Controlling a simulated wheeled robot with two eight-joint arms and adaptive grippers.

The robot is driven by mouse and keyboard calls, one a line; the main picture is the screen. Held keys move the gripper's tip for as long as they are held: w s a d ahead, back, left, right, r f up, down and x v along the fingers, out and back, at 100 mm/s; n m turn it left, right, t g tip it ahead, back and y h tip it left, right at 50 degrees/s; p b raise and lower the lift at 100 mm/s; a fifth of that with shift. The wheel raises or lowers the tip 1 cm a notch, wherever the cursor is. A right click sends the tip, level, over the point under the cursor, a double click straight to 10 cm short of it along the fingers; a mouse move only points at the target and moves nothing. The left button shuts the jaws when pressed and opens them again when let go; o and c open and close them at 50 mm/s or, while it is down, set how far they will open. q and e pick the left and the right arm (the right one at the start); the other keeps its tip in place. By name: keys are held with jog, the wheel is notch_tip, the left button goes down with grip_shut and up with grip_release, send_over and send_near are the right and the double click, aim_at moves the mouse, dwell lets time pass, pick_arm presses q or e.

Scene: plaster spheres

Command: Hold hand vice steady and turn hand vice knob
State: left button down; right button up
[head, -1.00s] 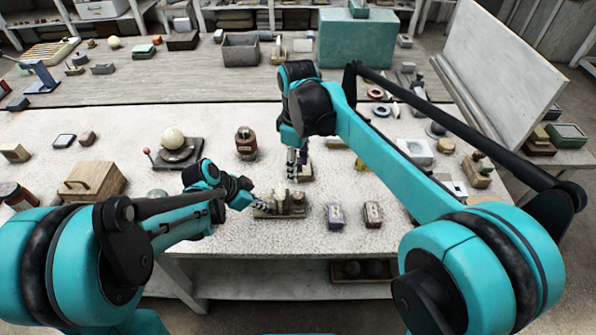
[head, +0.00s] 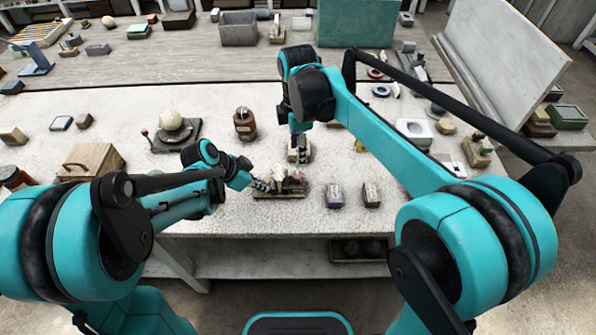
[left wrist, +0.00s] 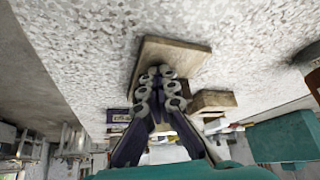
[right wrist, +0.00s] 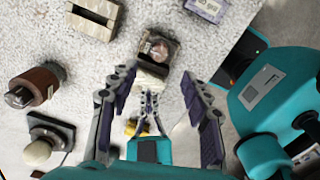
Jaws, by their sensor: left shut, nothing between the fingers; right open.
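The hand vice appears to be the small pale fixture on a brown base (head: 279,194) near the table's front edge; its details and knob are hard to tell. My left gripper (head: 268,184) is shut and empty at the base's left side. In the left wrist view its fingers (left wrist: 160,76) cover part of a tan wooden board (left wrist: 165,52). My right gripper (head: 299,152) hangs just behind the vice, partly hidden by its own arm. In the right wrist view its fingers (right wrist: 156,78) are open and spread apart, with a dark-framed object (right wrist: 157,47) ahead of them.
Two small labelled boxes, one purple (head: 335,196) and one brown (head: 372,194), stand right of the vice. A brown jar (head: 245,125) and a white ball on a stand (head: 171,119) stand behind-left. A wooden box (head: 92,160) sits at left. Bare tabletop lies between them.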

aim_at(298, 175)
notch_tip(298, 175, down, 10)
jog(key=shift+f, duration=0.1)
jog(key=shift+c, duration=0.4)
grip_shut()
